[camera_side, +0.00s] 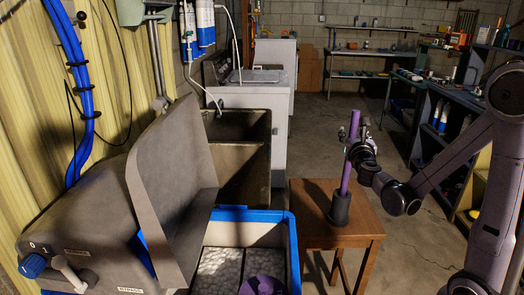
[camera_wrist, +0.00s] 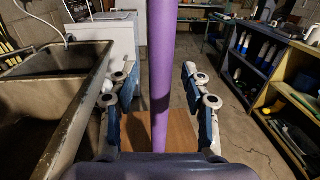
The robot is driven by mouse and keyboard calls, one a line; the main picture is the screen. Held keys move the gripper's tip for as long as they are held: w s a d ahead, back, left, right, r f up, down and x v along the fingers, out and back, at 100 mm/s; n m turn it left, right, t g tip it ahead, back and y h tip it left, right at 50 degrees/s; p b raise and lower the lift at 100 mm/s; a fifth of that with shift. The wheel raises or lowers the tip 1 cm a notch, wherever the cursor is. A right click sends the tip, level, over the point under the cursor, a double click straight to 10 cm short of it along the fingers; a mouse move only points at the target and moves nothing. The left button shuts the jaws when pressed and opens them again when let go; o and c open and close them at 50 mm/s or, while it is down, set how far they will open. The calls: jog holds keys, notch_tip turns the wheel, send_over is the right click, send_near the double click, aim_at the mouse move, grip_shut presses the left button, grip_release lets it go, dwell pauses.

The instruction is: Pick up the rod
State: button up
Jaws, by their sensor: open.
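The purple rod (camera_side: 347,165) stands nearly upright in a dark holder (camera_side: 340,210) on a small wooden table (camera_side: 300,240). In the wrist view the rod (camera_wrist: 161,70) runs vertically between the two sides of my gripper (camera_wrist: 160,110). The fingers are open, with a visible gap on both sides of the rod. In the side view my gripper (camera_side: 358,148) is at the upper part of the rod, partly overlapping it. The holder is not clearly seen in the wrist view.
A water softener with a raised lid (camera_side: 165,180) and a blue-rimmed tank (camera_side: 255,217) stands left of the table. A utility sink (camera_side: 245,150) and white washer (camera_side: 280,120) are behind. Shelves (camera_wrist: 260,75) line the right. Open floor (camera_side: 335,125) lies behind the table.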

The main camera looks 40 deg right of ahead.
jog(key=shift+w+d, duration=0.3)
jog(key=shift+d, duration=0.1)
grip_shut()
jog(key=shift+r, duration=0.1)
